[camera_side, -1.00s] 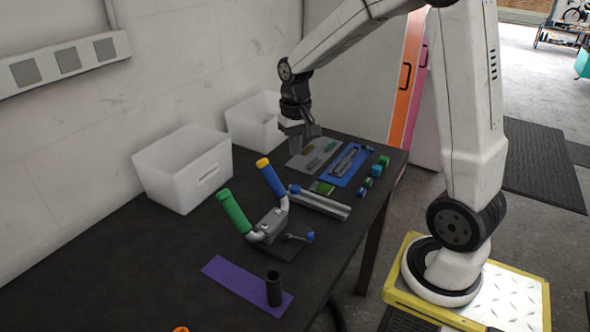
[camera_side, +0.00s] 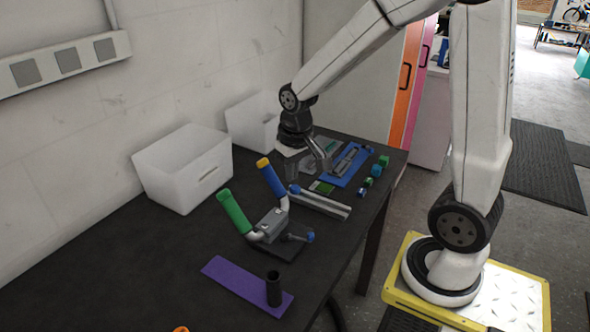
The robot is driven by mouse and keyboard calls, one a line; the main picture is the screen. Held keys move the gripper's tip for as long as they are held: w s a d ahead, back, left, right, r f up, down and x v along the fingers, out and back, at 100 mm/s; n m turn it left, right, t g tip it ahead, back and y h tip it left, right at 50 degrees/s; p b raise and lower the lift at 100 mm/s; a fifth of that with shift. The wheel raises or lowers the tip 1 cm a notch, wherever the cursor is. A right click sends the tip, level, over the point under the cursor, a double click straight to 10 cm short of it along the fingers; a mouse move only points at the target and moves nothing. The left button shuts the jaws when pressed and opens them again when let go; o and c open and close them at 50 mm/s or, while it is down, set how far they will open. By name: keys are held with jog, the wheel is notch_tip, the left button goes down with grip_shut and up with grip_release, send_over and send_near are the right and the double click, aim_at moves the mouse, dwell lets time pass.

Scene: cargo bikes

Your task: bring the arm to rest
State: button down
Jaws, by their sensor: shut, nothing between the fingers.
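My gripper (camera_side: 308,168) hangs fingers down over the far part of the dark workbench (camera_side: 130,280), in front of the grey mat and left of the blue mat. It is shut and holds nothing. It is small and partly dark in the view, and it hides part of the grey mat (camera_side: 332,144). My arm reaches in from the right, bent above the bench.
Two white bins (camera_side: 185,170) (camera_side: 253,122) stand along the wall. A blue mat (camera_side: 345,168) with grey parts and several small green and blue pieces (camera_side: 377,170) lie to the right. Nearer are a green-and-blue-handled fixture (camera_side: 270,222), a grey rail (camera_side: 322,203), and a purple mat (camera_side: 235,283) with a black cylinder (camera_side: 273,290).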

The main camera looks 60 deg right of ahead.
jog(key=s+a+f+n+t, duration=0.1)
jog(key=s+a+f+n, duration=0.2)
jog(key=s+a, duration=0.2)
jog(key=shift+s+a+f, duration=0.4)
jog(key=shift+a, duration=0.35)
